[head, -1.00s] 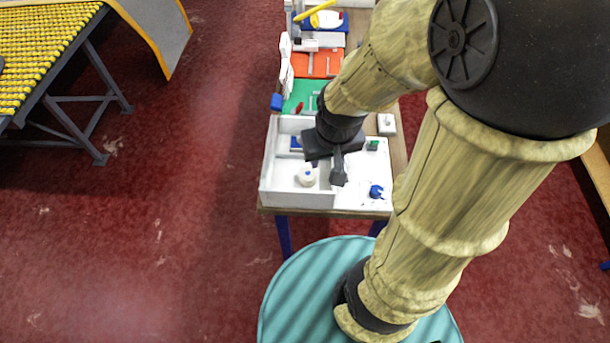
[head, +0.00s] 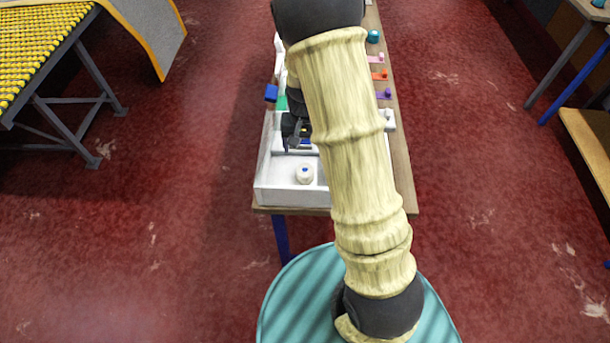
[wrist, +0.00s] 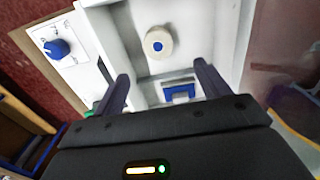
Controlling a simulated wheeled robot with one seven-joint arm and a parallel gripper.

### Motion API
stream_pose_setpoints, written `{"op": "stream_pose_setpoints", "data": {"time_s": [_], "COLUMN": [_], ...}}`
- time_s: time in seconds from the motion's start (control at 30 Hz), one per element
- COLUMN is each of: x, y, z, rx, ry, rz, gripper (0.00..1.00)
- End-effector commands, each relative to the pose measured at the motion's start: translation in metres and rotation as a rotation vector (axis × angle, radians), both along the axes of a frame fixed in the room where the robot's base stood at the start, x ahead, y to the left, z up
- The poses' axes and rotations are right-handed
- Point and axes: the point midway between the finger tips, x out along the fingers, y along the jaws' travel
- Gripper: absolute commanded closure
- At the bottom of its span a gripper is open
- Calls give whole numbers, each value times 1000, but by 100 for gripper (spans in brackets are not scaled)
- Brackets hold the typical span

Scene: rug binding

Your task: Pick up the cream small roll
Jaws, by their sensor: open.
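The cream small roll (head: 305,174) stands in the front compartment of the white tray (head: 292,196), with a blue spot at its middle. It also shows in the wrist view (wrist: 158,42), ahead of my fingertips and between their lines. My gripper (wrist: 160,86) is open and empty, its two dark fingers spread apart. In the head view my gripper (head: 292,145) is over the tray, behind the roll and apart from it. My arm hides the right part of the tray and the table there.
A blue and white item (wrist: 180,92) lies in the neighbouring compartment, past a divider. A white panel with a blue knob (wrist: 57,48) is beside the tray. Several small coloured items line the table's right edge (head: 400,165).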

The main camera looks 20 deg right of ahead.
Motion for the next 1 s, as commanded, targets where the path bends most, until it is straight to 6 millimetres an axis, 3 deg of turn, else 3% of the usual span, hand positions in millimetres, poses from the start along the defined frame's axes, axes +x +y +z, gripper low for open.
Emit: {"op": "stream_pose_setpoints", "data": {"time_s": [0.47,1.0], "x": [3,2], "y": [0,0], "z": [-8,-71], "rx": [-3,-2], "ry": [8,6], "rz": [-7,-6], "gripper": [25,25]}}
